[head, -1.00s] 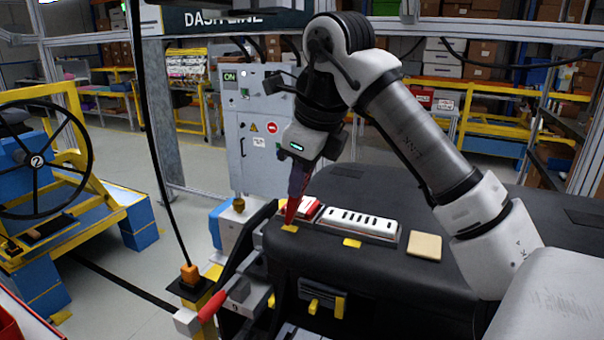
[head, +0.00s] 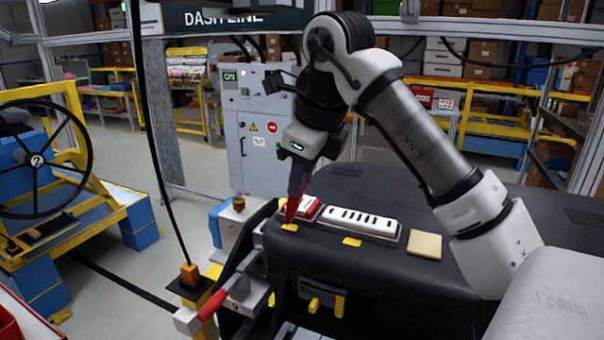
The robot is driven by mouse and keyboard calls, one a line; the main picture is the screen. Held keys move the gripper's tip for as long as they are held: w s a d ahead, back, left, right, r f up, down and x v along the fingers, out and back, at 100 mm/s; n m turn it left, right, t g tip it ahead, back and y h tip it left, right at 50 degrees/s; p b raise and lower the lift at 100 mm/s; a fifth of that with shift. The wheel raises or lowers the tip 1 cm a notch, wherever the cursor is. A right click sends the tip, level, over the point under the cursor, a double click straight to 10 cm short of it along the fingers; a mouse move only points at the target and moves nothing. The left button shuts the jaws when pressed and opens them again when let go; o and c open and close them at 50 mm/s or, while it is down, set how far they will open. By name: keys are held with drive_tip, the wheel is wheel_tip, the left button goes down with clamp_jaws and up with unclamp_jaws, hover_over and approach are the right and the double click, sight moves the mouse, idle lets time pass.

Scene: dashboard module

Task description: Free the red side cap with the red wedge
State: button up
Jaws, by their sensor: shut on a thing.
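My gripper (head: 298,182) points down over the left end of the black dashboard module (head: 385,275). It is shut on the red wedge (head: 291,210), which hangs below the fingers with its narrow tip down. The tip is at the left edge of the red side cap (head: 312,208), close to a yellow mark (head: 289,227). I cannot tell whether the tip is touching the cap or in its seam. The cap is red with a pale part and sits left of the white slotted vent panel (head: 362,222). The wedge and fingers hide part of the cap.
A tan square pad (head: 425,246) lies on the dashboard right of the vent panel. A clamp with a red handle (head: 212,306) stands at the dashboard's left end. A steering wheel (head: 40,160) on a yellow and blue stand is at far left. Grey floor lies between.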

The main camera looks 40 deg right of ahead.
wheel_tip(320, 180, up, 5)
drive_tip(key=p, duration=0.4)
drive_tip(key=shift+f, duration=0.15)
drive_tip(key=shift+r, duration=1.1)
drive_tip(key=shift+f, duration=0.1)
